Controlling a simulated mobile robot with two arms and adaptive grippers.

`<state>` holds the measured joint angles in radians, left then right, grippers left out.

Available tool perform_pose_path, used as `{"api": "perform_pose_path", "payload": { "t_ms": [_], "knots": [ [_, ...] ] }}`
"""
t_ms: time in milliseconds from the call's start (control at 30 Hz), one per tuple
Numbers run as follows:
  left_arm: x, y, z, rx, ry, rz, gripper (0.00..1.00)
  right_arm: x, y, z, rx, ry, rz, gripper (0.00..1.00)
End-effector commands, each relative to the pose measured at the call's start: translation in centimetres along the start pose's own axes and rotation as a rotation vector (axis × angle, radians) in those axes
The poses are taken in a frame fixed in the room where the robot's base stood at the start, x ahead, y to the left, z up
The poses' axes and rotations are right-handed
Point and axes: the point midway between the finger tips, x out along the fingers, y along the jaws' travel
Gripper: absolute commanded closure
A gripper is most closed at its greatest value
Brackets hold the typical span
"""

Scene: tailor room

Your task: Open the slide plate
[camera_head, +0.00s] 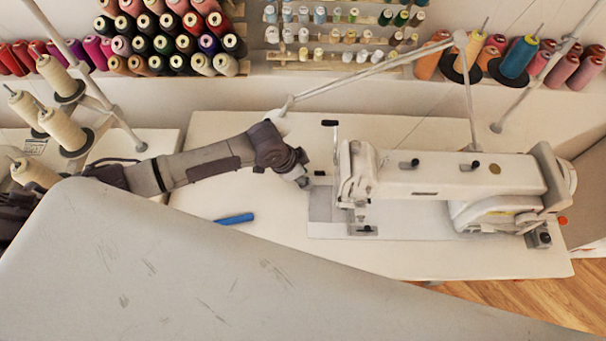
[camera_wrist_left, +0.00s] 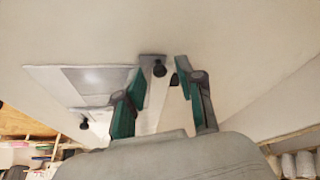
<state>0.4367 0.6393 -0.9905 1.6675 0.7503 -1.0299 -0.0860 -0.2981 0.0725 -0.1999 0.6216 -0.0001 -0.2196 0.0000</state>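The white sewing machine (camera_head: 455,180) stands on a pale table. The shiny metal slide plate (camera_head: 321,204) lies flat in the machine bed, left of the needle area, and looks closed. My left gripper (camera_head: 305,182) is just above the table at the plate's far left corner. In the left wrist view, my left gripper (camera_wrist_left: 160,78) has its two teal fingers apart, with a small black knob (camera_wrist_left: 160,69) showing between them. The plate (camera_wrist_left: 95,78) shows there to the left of the fingers. I cannot tell whether the fingers touch anything. My right gripper is not in view.
A blue tool (camera_head: 235,218) lies on the table (camera_head: 225,125) left of the machine. A thread stand with cones (camera_head: 65,130) is at the left. Thread racks (camera_head: 165,40) line the back. A large grey surface (camera_head: 190,275) covers the lower left foreground.

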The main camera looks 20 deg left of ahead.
Motion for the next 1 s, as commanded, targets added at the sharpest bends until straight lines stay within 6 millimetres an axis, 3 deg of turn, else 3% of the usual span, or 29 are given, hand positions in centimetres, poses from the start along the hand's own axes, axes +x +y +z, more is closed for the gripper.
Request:
{"api": "perform_pose_path", "payload": {
  "t_ms": [33, 200, 567, 833, 1000],
  "knots": [
    [0.0, 0.0, 0.0, 0.000, 0.000, 0.000, 0.75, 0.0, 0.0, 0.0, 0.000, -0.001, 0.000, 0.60],
    [0.0, 0.0, 0.0, 0.000, 0.000, 0.000, 1.00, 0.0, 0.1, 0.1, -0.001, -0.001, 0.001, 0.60],
    [-0.2, -0.1, 0.3, -0.001, -0.001, 0.000, 1.00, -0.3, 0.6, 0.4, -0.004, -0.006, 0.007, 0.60],
    [-2.0, -2.0, 4.4, -0.004, -0.006, 0.000, 1.00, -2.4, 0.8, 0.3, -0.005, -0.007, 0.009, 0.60],
    [-2.2, -2.3, 5.1, -0.001, -0.001, -0.001, 1.00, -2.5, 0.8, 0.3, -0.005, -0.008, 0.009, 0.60]
  ]
}}
